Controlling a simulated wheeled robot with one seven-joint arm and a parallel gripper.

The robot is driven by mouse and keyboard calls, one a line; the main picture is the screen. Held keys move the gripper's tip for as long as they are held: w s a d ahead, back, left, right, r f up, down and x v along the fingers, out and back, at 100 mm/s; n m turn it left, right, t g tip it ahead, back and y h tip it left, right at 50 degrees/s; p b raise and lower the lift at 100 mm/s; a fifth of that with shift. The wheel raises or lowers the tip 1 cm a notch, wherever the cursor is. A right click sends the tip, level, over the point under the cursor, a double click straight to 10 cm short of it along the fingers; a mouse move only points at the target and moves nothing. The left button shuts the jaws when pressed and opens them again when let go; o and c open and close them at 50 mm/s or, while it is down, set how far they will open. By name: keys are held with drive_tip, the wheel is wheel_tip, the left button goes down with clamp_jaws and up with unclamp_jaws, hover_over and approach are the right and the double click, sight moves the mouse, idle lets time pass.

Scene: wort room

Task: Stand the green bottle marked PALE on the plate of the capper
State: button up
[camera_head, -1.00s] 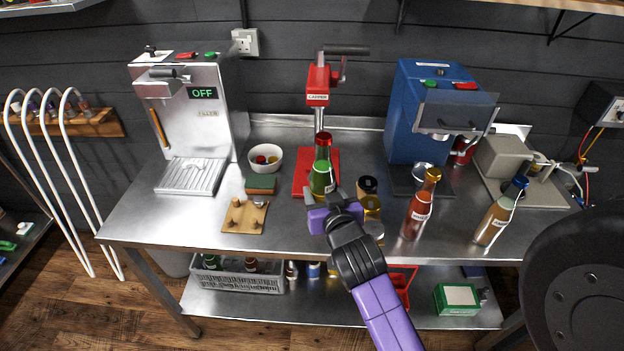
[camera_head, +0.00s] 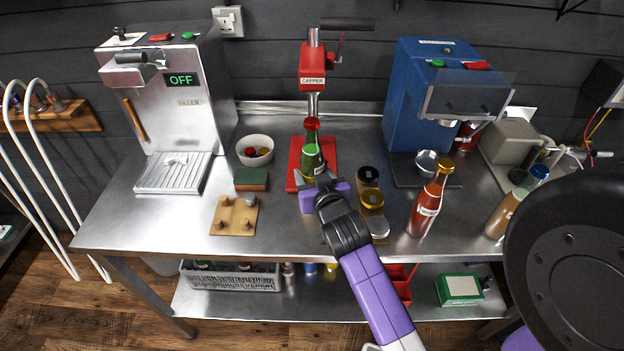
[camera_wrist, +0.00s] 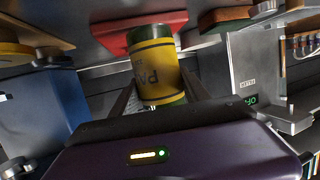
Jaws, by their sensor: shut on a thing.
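The green bottle (camera_head: 311,160) has a red cap and stands about upright between the fingers of my gripper (camera_head: 322,190). My gripper is shut on it. In the wrist view the bottle (camera_wrist: 157,75) shows a yellow label with letters starting "PA"; the rest is turned away. The red capper (camera_head: 313,80) stands at the back middle of the bench, with its red plate (camera_head: 327,152) below its head. The bottle shows in front of the plate and the capper column. I cannot tell whether its base touches the plate.
A red-brown bottle (camera_head: 428,205) and an amber bottle (camera_head: 505,212) stand farther right. A wooden board with pegs (camera_head: 235,216), a green sponge (camera_head: 251,179) and a white bowl (camera_head: 254,150) are left.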

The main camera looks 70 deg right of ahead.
drive_tip(key=shift+w+d+f+b, duration=0.1)
drive_tip(key=shift+w+d+b, duration=0.3)
drive_tip(key=shift+d, duration=0.95)
drive_tip(key=shift+w+d+b, duration=0.1)
drive_tip(key=shift+w+d, duration=0.6)
drive_tip(key=shift+d, duration=0.65)
drive_tip(key=shift+w+d+f+b, duration=0.15)
drive_tip(key=shift+w+d, duration=0.4)
drive_tip(key=shift+d, duration=0.8)
drive_tip(key=shift+w+d+r, duration=0.2)
drive_tip(key=shift+w+d, duration=0.1)
drive_tip(key=shift+d, duration=0.2)
drive_tip(key=shift+s, duration=0.1)
drive_tip(key=shift+f, duration=0.4)
